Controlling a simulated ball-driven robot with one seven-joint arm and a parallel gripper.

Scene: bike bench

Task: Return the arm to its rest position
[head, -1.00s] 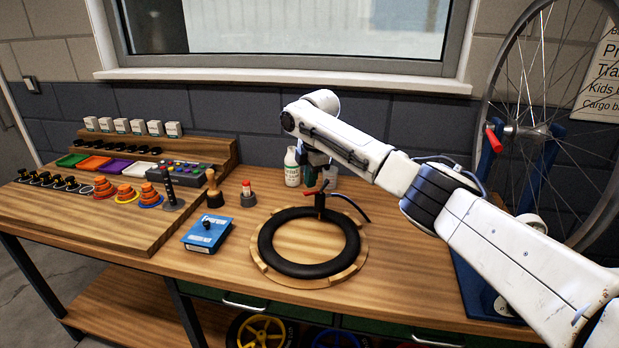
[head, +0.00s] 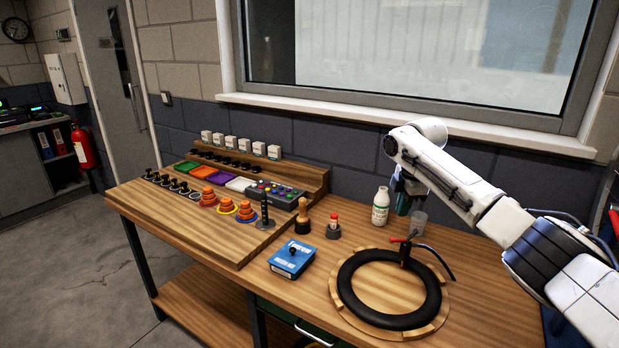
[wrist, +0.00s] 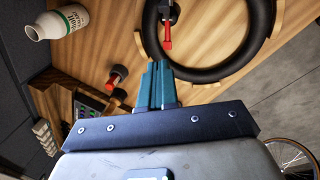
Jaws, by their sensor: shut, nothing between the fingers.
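My arm reaches in from the right in the head view. My gripper (head: 403,204) hangs down above the back of the bench (head: 487,310), between the white bottle and the tyre ring. In the wrist view my gripper (wrist: 155,72) shows teal fingers pressed together, with nothing held. The black tyre ring (head: 345,291) lies on a round wooden stand (head: 443,318) in front of the gripper. A red-handled black valve tool (head: 405,249) stands at the ring's back edge; it also shows in the wrist view (wrist: 168,22).
A blue box (head: 292,260), a wooden-handled tool (head: 303,217) and a red-topped piece (head: 333,228) stand left of the ring. A stepped wooden rack (head: 300,178) is further left. The window wall is behind.

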